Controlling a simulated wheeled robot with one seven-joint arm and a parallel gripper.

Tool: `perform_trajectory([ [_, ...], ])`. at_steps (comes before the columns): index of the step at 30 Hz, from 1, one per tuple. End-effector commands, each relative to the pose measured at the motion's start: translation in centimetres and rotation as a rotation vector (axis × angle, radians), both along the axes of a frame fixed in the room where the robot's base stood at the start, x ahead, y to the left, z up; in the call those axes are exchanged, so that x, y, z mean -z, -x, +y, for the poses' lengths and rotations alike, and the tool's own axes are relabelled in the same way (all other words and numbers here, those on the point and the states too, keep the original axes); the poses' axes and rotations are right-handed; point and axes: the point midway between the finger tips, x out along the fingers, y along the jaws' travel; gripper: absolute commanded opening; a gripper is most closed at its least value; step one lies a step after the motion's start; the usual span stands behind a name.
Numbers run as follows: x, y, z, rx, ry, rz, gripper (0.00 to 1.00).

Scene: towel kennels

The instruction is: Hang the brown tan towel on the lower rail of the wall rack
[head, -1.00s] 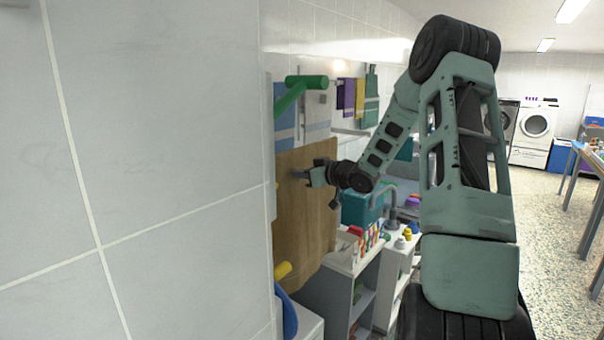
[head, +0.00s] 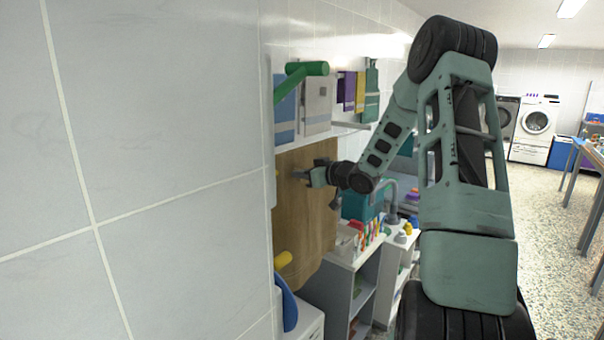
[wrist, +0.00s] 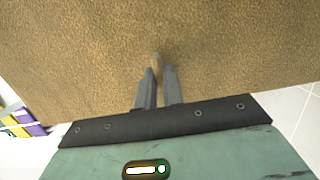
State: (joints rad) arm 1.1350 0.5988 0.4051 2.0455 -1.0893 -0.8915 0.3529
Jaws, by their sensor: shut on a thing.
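The brown tan towel (head: 305,215) hangs as a broad flat sheet close to the wall in the head view, and it fills most of the wrist view (wrist: 230,45). My gripper (head: 303,175) is shut on the towel, its two fingers (wrist: 157,80) pinching a small fold. On the wall rack, a green rail (head: 307,69) shows above the towel and a yellow rail (head: 283,259) shows low at its left edge. The yellow rail's end overlaps the towel in the picture; I cannot tell whether they touch. Most of the rack is seen edge-on or hidden.
A white shelf unit (head: 343,262) with small colourful items and a teal box (head: 360,206) stand beyond the towel. The tiled wall (head: 150,150) is close on the left; the floor at right is open.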

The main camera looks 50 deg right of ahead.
Motion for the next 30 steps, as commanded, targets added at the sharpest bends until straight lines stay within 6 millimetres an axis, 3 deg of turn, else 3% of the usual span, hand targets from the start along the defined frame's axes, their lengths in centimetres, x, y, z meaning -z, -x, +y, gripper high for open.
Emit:
perform_trajectory([
  [8, -0.14, -0.03, 0.00, 0.000, 0.001, -0.002, 0.00],
  [9, -0.14, -0.03, 0.01, 0.000, 0.002, -0.002, 0.20],
  [11, -0.13, -0.03, 0.00, 0.000, 0.002, -0.002, 0.34],
  [17, -0.10, -0.01, 0.01, 0.000, 0.001, -0.001, 0.34],
  [19, 0.00, 0.01, 0.01, 0.000, 0.000, 0.001, 0.53],
  [30, -0.08, 0.51, -0.06, 0.001, 0.001, 0.002, 0.53],
])
